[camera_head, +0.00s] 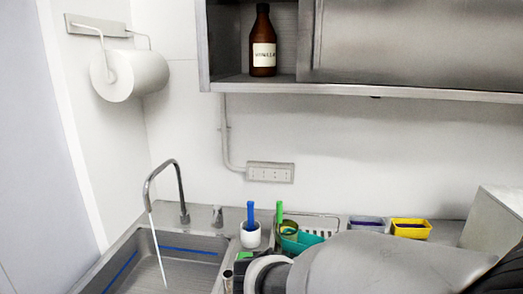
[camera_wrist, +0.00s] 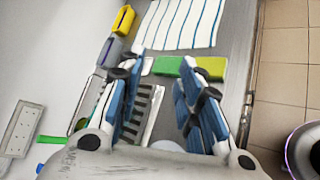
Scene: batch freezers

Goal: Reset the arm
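My gripper (camera_wrist: 163,66) shows in the wrist view with its two blue-padded fingers spread apart. Nothing is held between them. It hangs over the counter, with a green and yellow sponge (camera_wrist: 188,68) beyond the fingertips. In the head view my grey arm crosses the lower right, in front of the counter; the fingers cannot be made out there.
A sink (camera_head: 185,262) with a tap (camera_head: 181,190) running a thin stream is at lower left. A white cup (camera_head: 250,236), teal container (camera_head: 300,241) and yellow container (camera_head: 411,229) line the wall. A cabinet holding a brown bottle (camera_head: 263,40) hangs above. A striped cloth (camera_wrist: 182,24) lies on the counter.

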